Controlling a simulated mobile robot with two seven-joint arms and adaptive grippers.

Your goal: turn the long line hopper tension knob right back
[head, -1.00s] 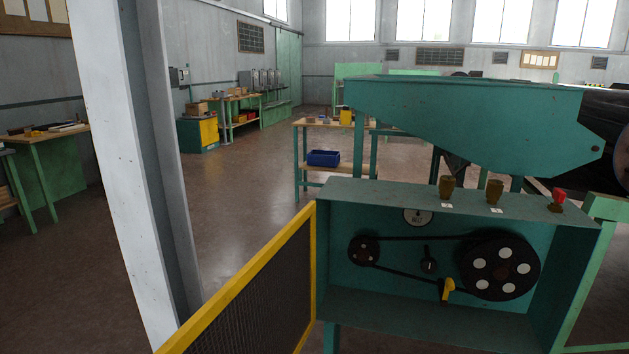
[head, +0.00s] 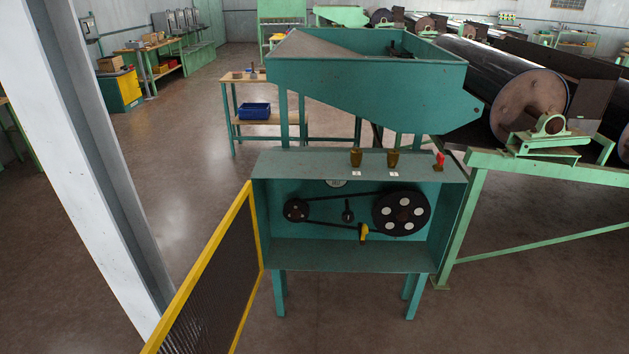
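A teal hopper (head: 370,88) stands above an open teal drive box (head: 350,255) in the middle of the head view. Inside the box a black belt (head: 340,197) runs around a small pulley (head: 296,210) and a large pulley (head: 402,213) with pale round spots. Between the pulleys is a small dark part (head: 347,213), perhaps a knob or idler. A yellow handle (head: 363,232) sits just below it, by the lower belt run. I cannot tell which of these is the tension knob. Neither of my grippers is in view.
A yellow-framed mesh door (head: 205,275) hangs open at the box's left. A grey steel post (head: 80,150) stands further left. A green frame (head: 550,165) carries a drum at right. Floor in front is clear.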

